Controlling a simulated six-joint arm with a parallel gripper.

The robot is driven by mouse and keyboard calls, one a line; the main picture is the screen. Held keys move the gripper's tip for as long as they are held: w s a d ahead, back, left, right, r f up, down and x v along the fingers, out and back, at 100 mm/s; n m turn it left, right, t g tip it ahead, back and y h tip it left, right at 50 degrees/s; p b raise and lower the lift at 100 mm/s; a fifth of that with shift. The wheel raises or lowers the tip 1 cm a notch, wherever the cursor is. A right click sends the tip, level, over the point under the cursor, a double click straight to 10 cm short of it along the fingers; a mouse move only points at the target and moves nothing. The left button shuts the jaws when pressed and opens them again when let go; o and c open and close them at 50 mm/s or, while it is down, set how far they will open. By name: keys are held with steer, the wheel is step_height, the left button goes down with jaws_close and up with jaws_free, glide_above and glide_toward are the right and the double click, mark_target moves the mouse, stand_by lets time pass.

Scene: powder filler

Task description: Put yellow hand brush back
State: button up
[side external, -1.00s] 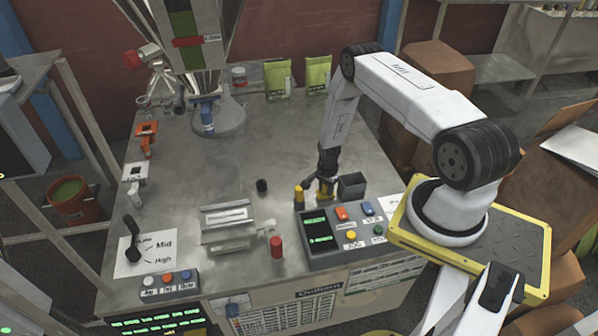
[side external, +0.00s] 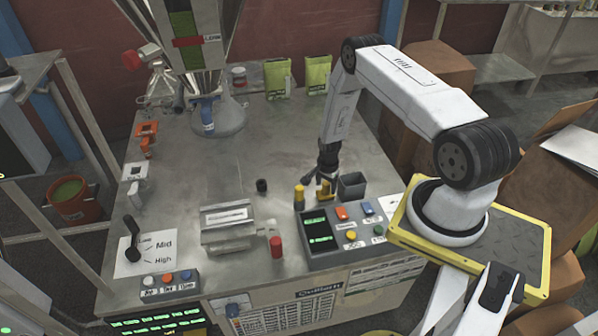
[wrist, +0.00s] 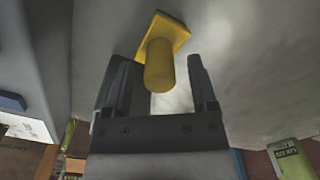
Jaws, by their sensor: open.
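The yellow hand brush (wrist: 160,65) has a round handle on a flat rectangular plate. In the wrist view it shows just beyond and between my fingertips, with its handle end towards me and clear space at both fingers. My gripper (side external: 326,182) is just right of and behind that shape, low over the table. It is open and empty, and its two dark fingers (wrist: 160,85) show in the wrist view.
A dark open box (side external: 352,186) stands close to the right of my gripper. The button control box (side external: 335,236) is in front. A small black cylinder (side external: 262,185), a metal block (side external: 228,226) and a red-capped bottle (side external: 276,246) stand to the left.

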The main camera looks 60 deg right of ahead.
mark_target(325, 183)
steer(key=shift+r, duration=5.1)
steer(key=w+a+r+n+t, duration=0.1)
steer(key=w+a+r+n, duration=0.2)
steer(key=a+r+n, duration=0.9)
steer(key=s+a+r+n+t, duration=0.1)
steer(key=s+a+r+n, duration=0.6)
steer(key=a+r, duration=0.6)
steer(key=shift+s+a+r+n+t, duration=0.35)
steer(key=shift+s+r, duration=0.2)
steer(key=shift+s, duration=0.7)
